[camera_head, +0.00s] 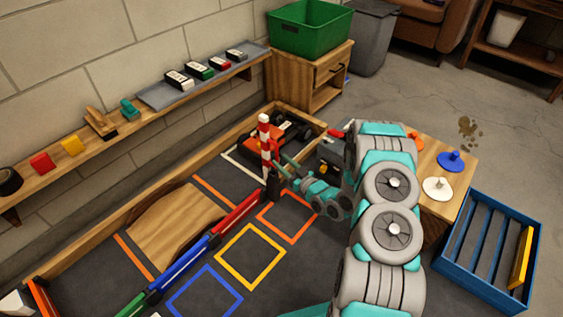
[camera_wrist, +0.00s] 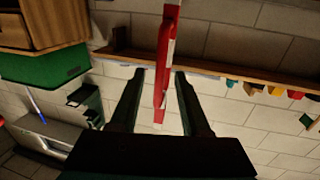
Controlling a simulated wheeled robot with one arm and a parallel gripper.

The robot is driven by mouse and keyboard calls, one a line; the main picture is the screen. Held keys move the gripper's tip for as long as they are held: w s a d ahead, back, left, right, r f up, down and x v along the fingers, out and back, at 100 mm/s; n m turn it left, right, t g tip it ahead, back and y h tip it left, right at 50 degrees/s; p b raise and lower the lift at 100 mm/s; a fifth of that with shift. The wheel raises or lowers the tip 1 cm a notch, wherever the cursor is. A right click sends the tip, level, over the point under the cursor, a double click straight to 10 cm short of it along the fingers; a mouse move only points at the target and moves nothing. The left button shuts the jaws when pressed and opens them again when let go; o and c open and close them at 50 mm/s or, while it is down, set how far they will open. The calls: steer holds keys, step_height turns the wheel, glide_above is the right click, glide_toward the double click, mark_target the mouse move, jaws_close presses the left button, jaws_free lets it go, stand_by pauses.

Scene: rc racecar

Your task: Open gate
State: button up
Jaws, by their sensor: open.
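The gate's red-and-white striped arm (camera_head: 264,140) stands close to upright above a small black post (camera_head: 273,186), beside the wooden wall of the track. My gripper (camera_head: 284,172) is just right of the striped arm. In the wrist view the red-and-white arm (camera_wrist: 164,60) lies between the fingers of my gripper (camera_wrist: 158,74). The fingers are open, and a gap shows on each side of the arm. The lower part of the gate's pivot is partly hidden by my gripper.
An orange car (camera_head: 265,143) with black wheels is behind the gate. A wooden ramp (camera_head: 178,225) and a red, blue and green barrier (camera_head: 210,243) lie to the left.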

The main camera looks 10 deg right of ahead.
steer(key=v, duration=0.6)
steer(key=shift+s+d, duration=0.2)
steer(key=shift+s, duration=0.2)
